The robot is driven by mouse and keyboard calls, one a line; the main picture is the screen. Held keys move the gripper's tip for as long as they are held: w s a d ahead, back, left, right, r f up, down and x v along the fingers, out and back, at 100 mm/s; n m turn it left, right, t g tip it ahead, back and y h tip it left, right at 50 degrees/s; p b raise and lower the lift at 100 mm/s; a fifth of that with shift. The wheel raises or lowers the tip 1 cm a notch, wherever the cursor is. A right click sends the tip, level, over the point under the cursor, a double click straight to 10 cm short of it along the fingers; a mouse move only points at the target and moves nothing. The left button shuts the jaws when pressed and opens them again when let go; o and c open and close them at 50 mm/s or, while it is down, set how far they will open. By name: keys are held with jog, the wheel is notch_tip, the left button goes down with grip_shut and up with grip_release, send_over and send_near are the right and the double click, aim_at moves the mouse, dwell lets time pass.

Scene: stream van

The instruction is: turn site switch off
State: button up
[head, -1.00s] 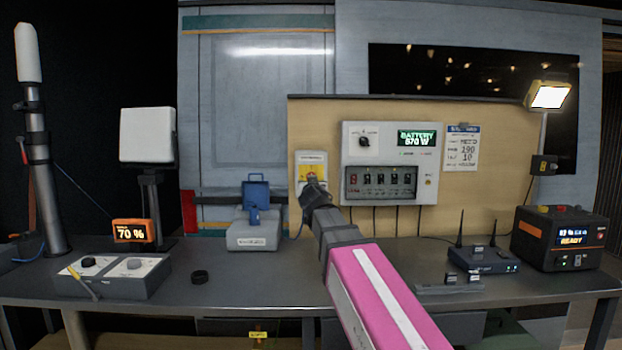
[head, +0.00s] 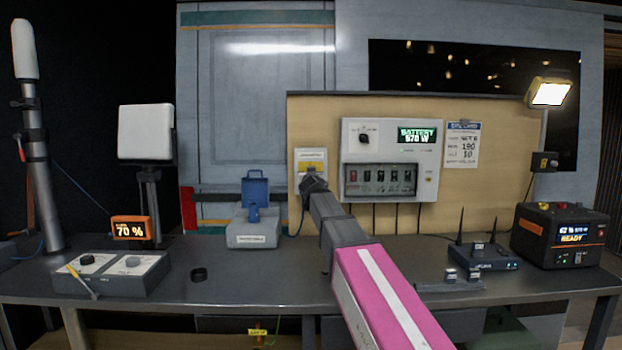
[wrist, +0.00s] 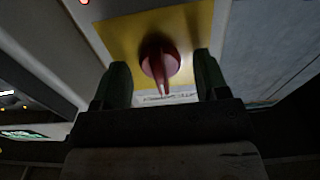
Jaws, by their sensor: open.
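The site switch is a white box with a yellow plate (head: 312,167), mounted on the tan board left of the battery panel. Its red knob (wrist: 158,60) shows in the wrist view, with its narrow handle pointing toward the bottom of the picture. My gripper (head: 313,184) is at the lower part of the switch and hides the knob in the head view. In the wrist view the two dark fingers of my gripper (wrist: 163,72) are open, one on each side of the knob. A gap shows on both sides, and I see no contact.
The battery panel (head: 354,153) with its dial and breakers is just right of the switch. A grey box with an open blue lid (head: 255,191) stands below left. The router (head: 484,258) and power station (head: 560,238) are at the right. The bench front is partly clear.

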jog(key=c, duration=0.9)
jog(key=shift+n, duration=0.4)
jog(key=shift+d+r+n, duration=0.1)
jog(key=shift+d+n, duration=0.05)
jog(key=shift+n, duration=8.35)
jog(key=o, duration=0.9)
